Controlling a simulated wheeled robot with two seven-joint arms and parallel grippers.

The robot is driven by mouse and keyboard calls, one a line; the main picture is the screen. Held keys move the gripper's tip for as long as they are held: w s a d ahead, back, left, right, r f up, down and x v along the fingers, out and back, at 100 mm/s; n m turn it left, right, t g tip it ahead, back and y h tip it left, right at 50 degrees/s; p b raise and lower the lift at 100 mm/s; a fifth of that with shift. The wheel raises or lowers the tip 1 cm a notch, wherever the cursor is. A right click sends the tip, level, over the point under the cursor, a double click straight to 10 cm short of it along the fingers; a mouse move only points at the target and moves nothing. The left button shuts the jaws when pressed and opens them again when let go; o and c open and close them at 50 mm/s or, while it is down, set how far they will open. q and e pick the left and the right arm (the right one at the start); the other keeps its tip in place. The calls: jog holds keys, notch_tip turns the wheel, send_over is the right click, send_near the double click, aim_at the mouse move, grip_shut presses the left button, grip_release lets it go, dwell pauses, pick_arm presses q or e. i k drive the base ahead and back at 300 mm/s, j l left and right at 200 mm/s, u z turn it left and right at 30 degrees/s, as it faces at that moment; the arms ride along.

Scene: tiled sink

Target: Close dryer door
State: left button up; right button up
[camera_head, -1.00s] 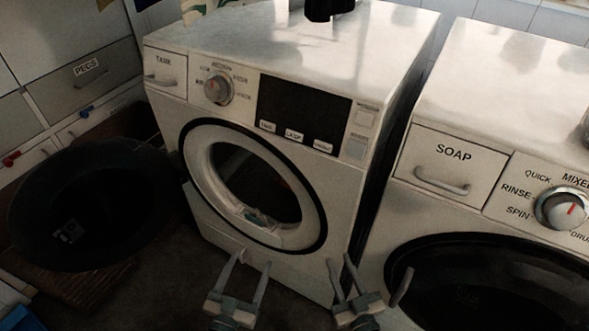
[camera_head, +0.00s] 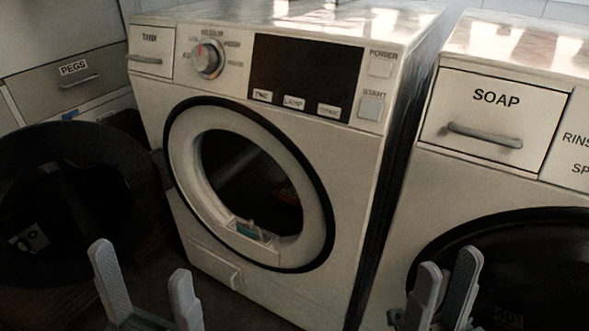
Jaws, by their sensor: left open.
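The dryer (camera_head: 160,95) stands in the middle, with a control panel and a round opening (camera_head: 185,150) in its front. Its round black door (camera_head: 120,155) is swung wide open to the left, hinged at the opening's left side. A small teal and pale item (camera_head: 250,231) shows at the opening's lower rim. My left gripper (camera_head: 148,288) is open and empty, low in front of the dryer, right of and below the door, apart from it. My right gripper (camera_head: 446,283) is low on the right, in front of the neighbouring machine, its fingers close together at an angle; their gap is unclear.
A washer with a SOAP drawer (camera_head: 492,118) and dark round door (camera_head: 530,255) stands at the right, across a narrow gap. A cabinet with a PEGS drawer (camera_head: 75,82) is behind the open door at the left. Dark floor shows between door and dryer.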

aim_at(67, 186)
jog(key=j+u, duration=0.35)
jog(key=j, duration=1)
jog(key=k+j, duration=0.05)
